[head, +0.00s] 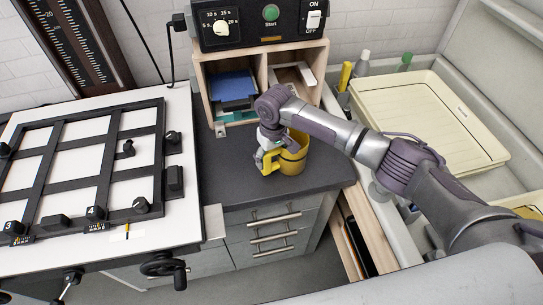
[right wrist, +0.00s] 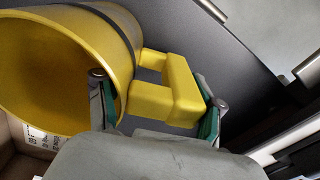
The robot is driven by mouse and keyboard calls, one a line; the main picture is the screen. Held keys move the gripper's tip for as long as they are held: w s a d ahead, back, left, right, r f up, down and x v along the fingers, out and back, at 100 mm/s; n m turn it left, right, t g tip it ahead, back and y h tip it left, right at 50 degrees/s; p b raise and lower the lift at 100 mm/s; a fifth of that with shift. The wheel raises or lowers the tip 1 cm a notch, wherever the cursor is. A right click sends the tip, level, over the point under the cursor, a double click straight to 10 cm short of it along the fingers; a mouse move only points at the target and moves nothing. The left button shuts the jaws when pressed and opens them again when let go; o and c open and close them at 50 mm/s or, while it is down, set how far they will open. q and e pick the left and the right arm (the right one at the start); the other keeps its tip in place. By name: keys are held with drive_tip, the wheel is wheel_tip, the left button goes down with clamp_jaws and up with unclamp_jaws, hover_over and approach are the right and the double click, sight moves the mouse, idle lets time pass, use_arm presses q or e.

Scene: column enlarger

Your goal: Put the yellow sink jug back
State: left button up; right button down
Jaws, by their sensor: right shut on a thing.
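The yellow jug (head: 293,154) with a dark band is at the dark counter (head: 240,178), in front of the wooden cubby. In the head view I cannot tell whether its base touches the counter. My right gripper (head: 268,158) is shut on the jug's handle, on the jug's left side. In the right wrist view the jug (right wrist: 60,70) lies at the upper left, its open mouth facing the camera. Its blocky handle (right wrist: 168,92) sits between the green-padded fingers of the right gripper (right wrist: 160,108). My left gripper is not in view.
The sink (head: 405,192) is at the right, with a cream tray (head: 430,115) and several bottles (head: 361,62) by its back left. A wooden cubby (head: 262,62) holds blue boxes under a timer (head: 262,22). A framed easel (head: 85,165) fills the left.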

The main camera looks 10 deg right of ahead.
drive_tip(key=shift+f, duration=0.1)
drive_tip(key=shift+c, duration=0.3)
unclamp_jaws()
idle(0.4)
drive_tip(key=shift+r+p, duration=1.4)
drive_tip(key=shift+p, duration=0.1)
drive_tip(key=shift+r+p, duration=0.85)
drive_tip(key=shift+r, duration=0.45)
drive_tip(key=shift+s+d+r, duration=0.1)
drive_tip(key=shift+r, duration=1.2)
